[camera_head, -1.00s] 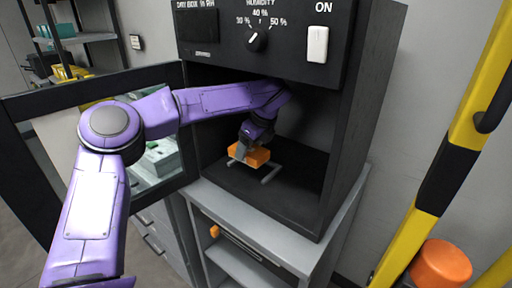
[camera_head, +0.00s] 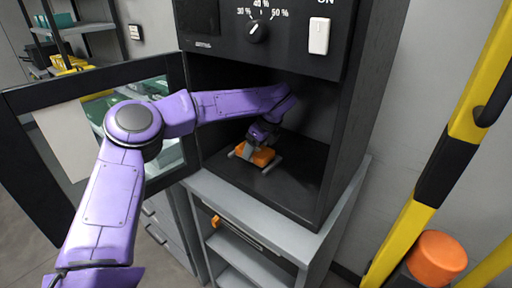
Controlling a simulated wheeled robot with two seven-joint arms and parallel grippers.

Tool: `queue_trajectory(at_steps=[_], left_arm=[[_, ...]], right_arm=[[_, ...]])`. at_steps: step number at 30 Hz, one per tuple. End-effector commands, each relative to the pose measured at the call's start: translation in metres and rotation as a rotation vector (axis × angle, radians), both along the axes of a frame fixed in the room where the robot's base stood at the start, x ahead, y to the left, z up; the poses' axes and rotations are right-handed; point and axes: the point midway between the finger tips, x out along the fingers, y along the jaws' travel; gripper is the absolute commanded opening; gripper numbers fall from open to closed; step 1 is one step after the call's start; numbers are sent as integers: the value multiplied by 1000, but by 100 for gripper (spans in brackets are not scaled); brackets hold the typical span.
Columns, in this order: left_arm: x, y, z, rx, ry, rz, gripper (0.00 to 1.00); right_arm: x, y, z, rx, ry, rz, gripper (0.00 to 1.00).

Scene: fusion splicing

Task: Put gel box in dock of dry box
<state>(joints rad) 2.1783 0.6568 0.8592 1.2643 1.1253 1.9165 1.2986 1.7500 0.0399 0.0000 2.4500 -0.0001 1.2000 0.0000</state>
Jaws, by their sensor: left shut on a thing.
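The orange gel box (camera_head: 262,157) is inside the open dry box (camera_head: 338,150), low over the chamber floor. My left gripper (camera_head: 256,146) reaches in from the left and is shut on the gel box. The grey dock (camera_head: 271,164) on the chamber floor shows as short rails on either side of the gel box. The gel box sits between these rails; whether it touches the floor is hard to tell. My right gripper is not in view.
The dry box door (camera_head: 38,98) with its window stands open at the left, beside my left arm. A humidity knob (camera_head: 257,31) and white switch (camera_head: 319,36) are above the opening. A grey cabinet (camera_head: 262,229) supports the dry box. A yellow and black frame (camera_head: 448,150) stands at the right.

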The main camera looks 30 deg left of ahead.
Motion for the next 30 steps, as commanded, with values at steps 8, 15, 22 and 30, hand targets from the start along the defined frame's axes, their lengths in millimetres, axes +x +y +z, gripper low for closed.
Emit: queue_trajectory(at_steps=[8, 15, 22, 30], left_arm=[[0, 0, -2, 0, 0, 0, 95], [0, 0, -1, 0, 0, 0, 95], [0, -7, 23, 3, -6, -2, 95], [-6, -78, 34, 3, -1, -4, 95]], right_arm=[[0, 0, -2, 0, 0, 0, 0], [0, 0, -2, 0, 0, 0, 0], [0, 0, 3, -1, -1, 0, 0], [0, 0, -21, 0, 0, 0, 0]])
